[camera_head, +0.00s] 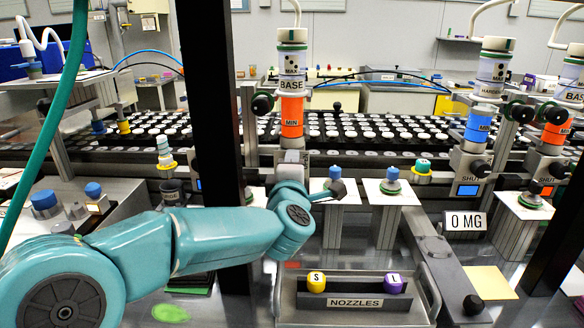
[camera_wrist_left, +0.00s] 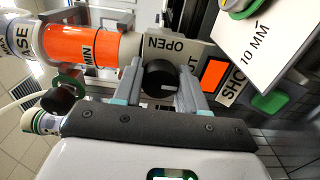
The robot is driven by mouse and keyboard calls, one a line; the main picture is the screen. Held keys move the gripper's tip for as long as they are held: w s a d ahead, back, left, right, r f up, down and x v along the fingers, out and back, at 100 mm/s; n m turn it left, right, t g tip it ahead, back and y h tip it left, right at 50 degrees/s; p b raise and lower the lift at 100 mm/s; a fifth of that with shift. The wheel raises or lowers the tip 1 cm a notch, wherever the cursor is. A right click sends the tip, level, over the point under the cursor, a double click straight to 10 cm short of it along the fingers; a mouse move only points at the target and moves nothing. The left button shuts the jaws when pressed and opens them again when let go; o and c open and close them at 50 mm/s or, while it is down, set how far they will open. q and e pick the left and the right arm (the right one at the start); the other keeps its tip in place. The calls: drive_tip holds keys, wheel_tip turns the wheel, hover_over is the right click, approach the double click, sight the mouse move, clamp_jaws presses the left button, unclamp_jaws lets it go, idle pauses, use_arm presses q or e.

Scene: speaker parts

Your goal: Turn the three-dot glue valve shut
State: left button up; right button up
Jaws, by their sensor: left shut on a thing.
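The BASE glue cylinder (camera_head: 292,112) stands upright behind my left arm in the head view, with dots on its upper label and orange glue inside. It also shows sideways in the wrist view (camera_wrist_left: 85,43). Its valve has a round black knob (camera_wrist_left: 158,78) below a grey plate (camera_wrist_left: 185,46) marked OPEN and, partly hidden, another word ending in UT. My left gripper (camera_wrist_left: 160,85) is shut on the knob, one finger on each side. In the head view my left gripper (camera_head: 291,165) reaches up to the cylinder's foot, where the knob is hidden. My right gripper is not in view.
The hardener cylinder (camera_head: 479,124) with blue glue and another orange cylinder (camera_head: 555,133) stand at the right. A NOZZLES tray (camera_head: 354,314) sits in front. White stands (camera_head: 390,200) with small parts are close to the right of my gripper. A dark post (camera_head: 212,100) rises behind my arm.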

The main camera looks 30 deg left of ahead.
use_arm(q)
drive_tip(key=shift+r, duration=0.1)
drive_tip(key=o, duration=1)
drive_tip(key=v, duration=1.6)
drive_tip(key=shift+s, duration=0.2)
drive_tip(key=shift+s+d, duration=0.1)
